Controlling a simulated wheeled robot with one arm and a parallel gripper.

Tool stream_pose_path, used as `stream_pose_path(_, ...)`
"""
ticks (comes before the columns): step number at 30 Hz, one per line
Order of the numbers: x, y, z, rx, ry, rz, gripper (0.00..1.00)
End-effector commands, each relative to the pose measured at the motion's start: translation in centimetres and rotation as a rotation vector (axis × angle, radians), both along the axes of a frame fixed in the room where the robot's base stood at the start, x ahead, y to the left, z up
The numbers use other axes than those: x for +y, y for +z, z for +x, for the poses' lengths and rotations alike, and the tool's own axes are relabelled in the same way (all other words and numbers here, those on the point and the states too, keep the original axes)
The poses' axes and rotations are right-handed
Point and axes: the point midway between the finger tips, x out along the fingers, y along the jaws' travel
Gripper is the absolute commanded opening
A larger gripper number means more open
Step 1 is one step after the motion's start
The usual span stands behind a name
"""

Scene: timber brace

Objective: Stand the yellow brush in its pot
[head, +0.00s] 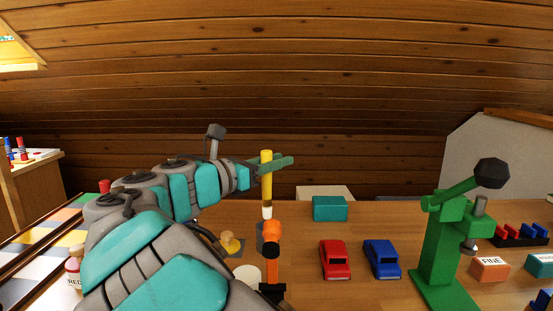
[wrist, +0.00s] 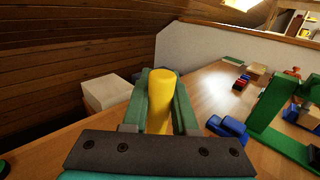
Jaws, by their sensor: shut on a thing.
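The yellow brush (head: 266,170) is upright in the head view, with a pale lower end just above or in front of an orange and dark upright thing (head: 270,243). My gripper (head: 274,163) has green fingers and is shut on the brush near its upper part. In the wrist view the yellow handle (wrist: 161,100) stands between the green fingers. I cannot make out a pot for certain. A small yellow knobbed thing (head: 231,241) sits on a dark square left of the orange thing, and a pale round thing (head: 247,275) lies below it.
A red car (head: 335,260), a blue car (head: 382,259) and a teal block (head: 330,208) stand on the wooden table (head: 350,292). A tall green press (head: 440,250) stands at right, near an orange block (head: 489,269) marked FINE. Bare table lies around the cars.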

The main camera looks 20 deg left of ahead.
Motion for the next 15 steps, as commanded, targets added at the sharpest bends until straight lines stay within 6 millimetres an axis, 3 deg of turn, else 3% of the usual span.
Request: stream_pose_path(15, 0.0, -3.5, 0.0, -0.001, -0.001, 0.001, 0.0)
